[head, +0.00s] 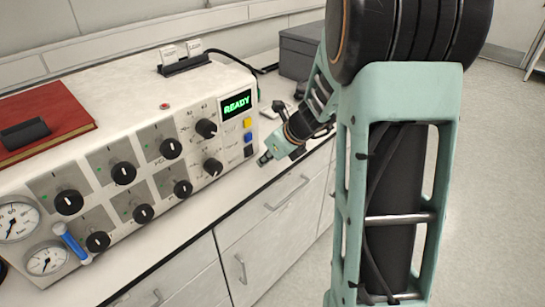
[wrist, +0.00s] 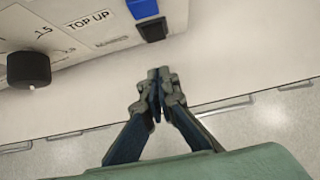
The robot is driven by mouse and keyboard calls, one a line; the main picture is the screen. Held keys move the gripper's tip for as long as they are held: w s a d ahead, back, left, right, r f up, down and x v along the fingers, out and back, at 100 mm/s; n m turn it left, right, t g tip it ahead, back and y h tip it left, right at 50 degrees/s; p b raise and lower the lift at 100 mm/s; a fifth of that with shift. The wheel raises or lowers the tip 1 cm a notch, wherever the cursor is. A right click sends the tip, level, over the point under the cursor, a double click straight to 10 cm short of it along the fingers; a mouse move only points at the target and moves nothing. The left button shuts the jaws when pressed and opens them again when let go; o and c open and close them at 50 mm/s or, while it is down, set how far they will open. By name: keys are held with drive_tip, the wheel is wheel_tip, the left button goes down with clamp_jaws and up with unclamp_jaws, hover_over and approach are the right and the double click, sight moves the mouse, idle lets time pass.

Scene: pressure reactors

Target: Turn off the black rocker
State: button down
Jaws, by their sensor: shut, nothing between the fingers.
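The black rocker (head: 248,151) is at the lower right of the reactor's front panel, under a blue button (head: 247,138) and a yellow button (head: 247,123). In the wrist view the black rocker (wrist: 152,30) shows at the top, just below the blue button (wrist: 142,8). I cannot tell which way the rocker is tipped. My gripper (head: 264,158) is shut and empty, apart from the panel, just right of and slightly below the rocker. In the wrist view its closed fingertips (wrist: 160,76) point up toward the rocker, with bare counter showing between them.
The white reactor unit (head: 120,85) stands on the counter with several black knobs, gauges (head: 18,220) and a lit READY display (head: 237,104). A blue-handled lever (head: 68,240) sticks out at lower left. A red book (head: 40,125) lies on top. A grey box (head: 300,52) stands behind.

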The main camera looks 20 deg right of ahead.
sight(249, 155)
drive_tip(key=shift+w+a+f, duration=0.1)
drive_tip(key=shift+w+a, duration=0.35)
drive_tip(key=shift+w, duration=0.35)
drive_tip(key=shift+w+a, duration=0.45)
drive_tip(key=shift+w, duration=0.3)
drive_tip(key=shift+f, duration=0.1)
drive_tip(key=b, duration=0.3)
drive_tip(key=shift+w+f+t, duration=0.15)
drive_tip(key=shift+f+t, duration=0.2)
drive_tip(key=shift+t, duration=0.05)
drive_tip(key=shift+r, duration=0.45)
drive_tip(key=shift+a+r+p, duration=0.1)
drive_tip(key=shift+r+p, duration=0.7)
drive_tip(key=shift+p, duration=0.15)
drive_tip(key=shift+f, duration=0.1)
